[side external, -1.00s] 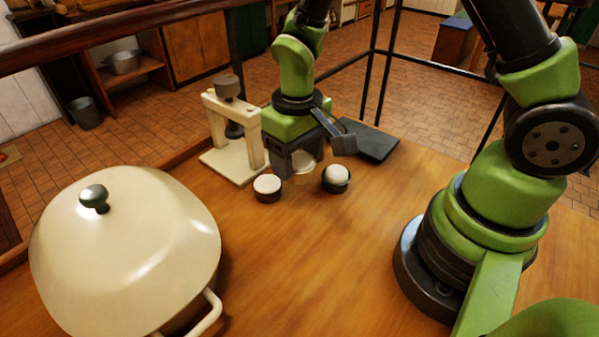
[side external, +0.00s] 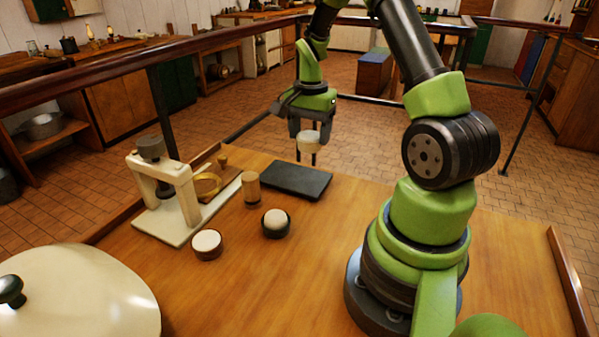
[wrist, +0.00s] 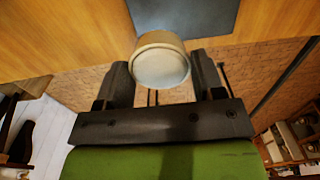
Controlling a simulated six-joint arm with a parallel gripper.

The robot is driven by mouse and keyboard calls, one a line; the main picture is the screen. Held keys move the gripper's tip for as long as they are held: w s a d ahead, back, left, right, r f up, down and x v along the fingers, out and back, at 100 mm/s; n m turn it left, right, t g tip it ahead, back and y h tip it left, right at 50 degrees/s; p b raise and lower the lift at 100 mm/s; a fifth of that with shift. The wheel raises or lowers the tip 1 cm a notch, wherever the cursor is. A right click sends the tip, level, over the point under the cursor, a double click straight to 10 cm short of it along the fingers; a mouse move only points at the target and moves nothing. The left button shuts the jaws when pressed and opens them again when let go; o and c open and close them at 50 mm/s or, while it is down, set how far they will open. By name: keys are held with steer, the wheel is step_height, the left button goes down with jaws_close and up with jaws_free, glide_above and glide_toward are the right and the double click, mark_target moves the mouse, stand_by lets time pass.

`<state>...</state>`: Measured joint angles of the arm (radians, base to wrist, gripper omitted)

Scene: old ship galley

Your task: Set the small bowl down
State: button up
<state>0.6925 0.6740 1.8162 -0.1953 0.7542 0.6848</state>
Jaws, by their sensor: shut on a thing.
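A small cream bowl (side external: 309,141) is held in the air, and it also shows in the wrist view (wrist: 160,62). My gripper (side external: 308,152) is shut on it, with one dark finger on each side. In the side view the bowl appears above and behind the black slab (side external: 288,180). In the wrist view the table edge and the dark slab (wrist: 185,15) lie above the bowl in the picture, and tiled floor shows behind it. The bowl looks roughly upright in the side view. What it contains cannot be seen.
A large lidded pot (side external: 80,296) fills the lower left. Bare wood lies in front of the cups. Rails border the area.

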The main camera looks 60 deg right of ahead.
step_height(320, 180, down, 9)
steer(key=shift+r, duration=0.2)
stand_by(0.3)
steer(key=o, duration=1)
steer(key=shift+f, duration=0.15)
steer(key=shift+c, duration=0.2)
